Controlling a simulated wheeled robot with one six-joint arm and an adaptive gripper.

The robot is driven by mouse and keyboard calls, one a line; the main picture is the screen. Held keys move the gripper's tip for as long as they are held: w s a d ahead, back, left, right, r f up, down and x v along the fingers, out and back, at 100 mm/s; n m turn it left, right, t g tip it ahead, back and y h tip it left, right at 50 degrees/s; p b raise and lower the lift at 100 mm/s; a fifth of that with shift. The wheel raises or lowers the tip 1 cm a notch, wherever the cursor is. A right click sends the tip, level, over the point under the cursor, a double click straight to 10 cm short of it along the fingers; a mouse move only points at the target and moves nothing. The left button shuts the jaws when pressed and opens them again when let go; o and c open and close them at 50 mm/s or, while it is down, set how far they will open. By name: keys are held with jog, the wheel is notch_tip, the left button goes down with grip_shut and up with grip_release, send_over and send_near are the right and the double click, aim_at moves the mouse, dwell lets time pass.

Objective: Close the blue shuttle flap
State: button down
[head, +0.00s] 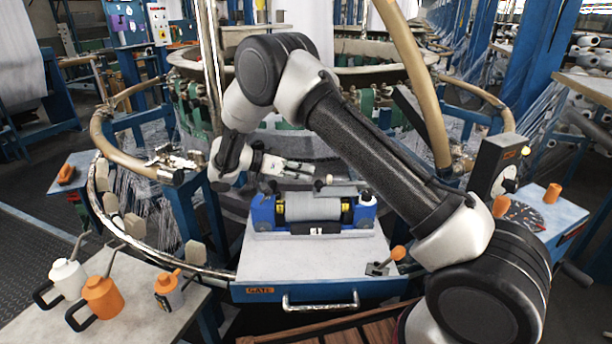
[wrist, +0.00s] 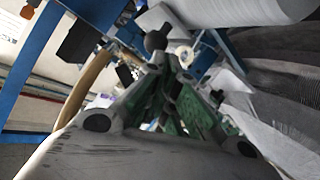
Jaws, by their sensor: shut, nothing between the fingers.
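The blue shuttle (head: 262,216) sits on the pale top of the gate drawer, with a grey-white roll (head: 312,209) lying lengthwise in it. A thin grey bar (head: 345,190) runs along its upper back edge; I cannot tell whether this is the flap or how far it stands open. My gripper (head: 322,181) comes in from the left, just above the back of the shuttle, its fingertips by that bar. Contact is unclear. In the wrist view my gripper (wrist: 163,65) has its fingers drawn together and empty, with a dark round knob (wrist: 156,40) beyond the tips.
The gate drawer (head: 295,292) has a metal handle in front. An orange-knobbed lever (head: 397,254) stands at the shuttle's right front. Oil cans (head: 103,298) stand on the left table. A dial panel (head: 525,215) is at right. The loom's ring (head: 190,262) curves around.

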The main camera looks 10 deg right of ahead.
jog(key=v, duration=1.1)
jog(key=s+d+r+n+g+y, duration=0.1)
jog(key=s+d+r+n+y, duration=0.25)
jog(key=s+d+r, duration=0.45)
jog(key=s+d+r+n+y, duration=0.3)
jog(key=s+d+r+y, duration=0.1)
jog(key=d+r, duration=0.7)
jog(key=s+d+n+t+y, duration=0.3)
jog(key=s+d, duration=0.1)
jog(key=s, duration=0.8)
jog(key=s+d+f+n+t+y, duration=0.1)
jog(key=s+d+n+t+y, duration=0.1)
jog(key=s, duration=1)
jog(key=shift+s+d+n+t+y, duration=0.35)
jog(key=shift+d+n+y, duration=0.3)
jog(key=shift+d+n, duration=0.55)
